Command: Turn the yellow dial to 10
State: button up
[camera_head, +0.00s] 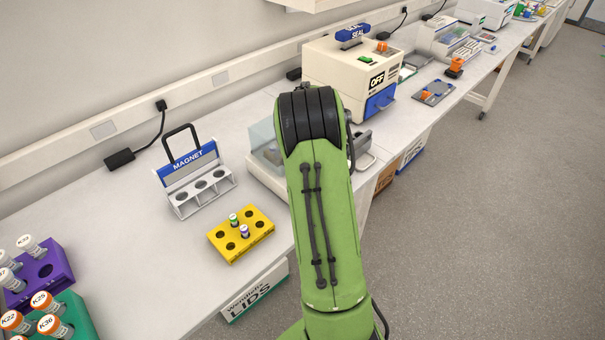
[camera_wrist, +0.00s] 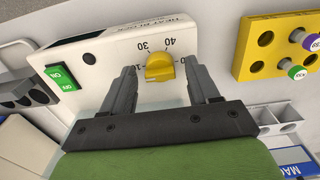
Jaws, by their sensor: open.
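The yellow dial (camera_wrist: 160,68) shows in the wrist view on the white face of a heat block (camera_wrist: 105,52). Printed numbers 30 and 40 stand beside it; other marks are partly covered by the fingers. I cannot tell exactly which number the dial points to. My gripper (camera_wrist: 163,76) is open, with one finger on each side of the dial and gaps visible between them and it. In the head view my green arm hides the dial and the gripper; part of a white device with a clear lid (camera_head: 264,142) shows beside it.
A yellow rack (camera_head: 241,234) with two small vials and a magnet stand (camera_head: 196,178) are nearby on the bench. A beige sealer marked OFF (camera_head: 335,66) stands beyond my arm.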

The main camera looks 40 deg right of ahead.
notch_tip(320, 180, up, 16)
jog(key=p, duration=0.2)
jog(key=shift+p, duration=0.4)
jog(key=shift+f, duration=0.1)
jog(key=s+a+r+t, duration=0.2)
jog(key=s+a+r, duration=0.2)
jog(key=a, duration=0.6)
jog(key=s+a+r+t, duration=0.1)
jog(key=s+a+r, duration=0.35)
jog(key=a, duration=0.45)
jog(key=s+a+f+t, duration=0.2)
jog(key=s+a+f, duration=0.2)
jog(key=s+a, duration=0.3)
jog(key=s, duration=0.5)
jog(key=shift+a+m+t, duration=0.25)
jog(key=shift+m+t, duration=0.05)
jog(key=shift+f, duration=0.1)
